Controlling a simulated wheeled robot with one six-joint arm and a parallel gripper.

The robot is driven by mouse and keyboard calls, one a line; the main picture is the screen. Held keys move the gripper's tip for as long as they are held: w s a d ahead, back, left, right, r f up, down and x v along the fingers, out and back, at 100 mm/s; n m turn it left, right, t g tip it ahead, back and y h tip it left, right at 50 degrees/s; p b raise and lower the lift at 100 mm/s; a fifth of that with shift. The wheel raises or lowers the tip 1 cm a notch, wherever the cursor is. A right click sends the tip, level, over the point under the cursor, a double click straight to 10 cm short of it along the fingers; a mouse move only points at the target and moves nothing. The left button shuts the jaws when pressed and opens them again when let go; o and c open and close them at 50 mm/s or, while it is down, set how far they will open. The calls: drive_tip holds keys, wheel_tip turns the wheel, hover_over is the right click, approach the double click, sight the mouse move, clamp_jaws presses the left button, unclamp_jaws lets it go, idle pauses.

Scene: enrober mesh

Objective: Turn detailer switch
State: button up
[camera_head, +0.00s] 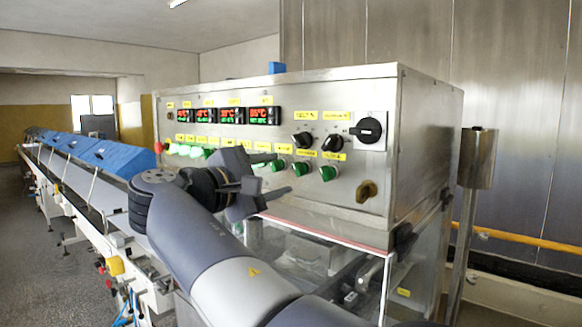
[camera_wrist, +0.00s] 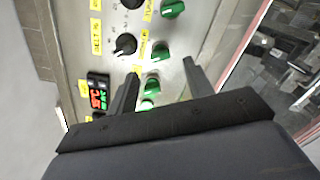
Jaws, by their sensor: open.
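A row of green switches runs along the steel control panel (camera_head: 220,137), each with a yellow label. The labels are too small to read, so I cannot tell which is the detailer switch. In the head view, three green switches, at left (camera_head: 278,165), middle (camera_head: 302,168) and right (camera_head: 328,173), show right of my gripper (camera_head: 280,175); others are partly hidden behind it. In the wrist view my gripper (camera_wrist: 160,78) is open, its fingers pointing at the panel. A green switch (camera_wrist: 152,84) shows between them, and another (camera_wrist: 162,51) lies just beyond the fingertips. Contact cannot be told.
Black knobs (camera_head: 303,140) and a large black rotary switch (camera_head: 369,130) sit at the panel's right. Red-lit displays (camera_head: 264,115) line its top left. A brown knob (camera_head: 367,191) is at lower right. A clear cover (camera_head: 300,245) lies below; a long conveyor (camera_head: 90,185) stretches left.

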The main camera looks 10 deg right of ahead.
sight(296, 170)
drive_tip(key=p+x, duration=0.1)
drive_tip(key=x, duration=0.4)
drive_tip(key=shift+d, duration=0.1)
drive_tip(key=shift+c, duration=0.6)
drive_tip(key=c, duration=0.9)
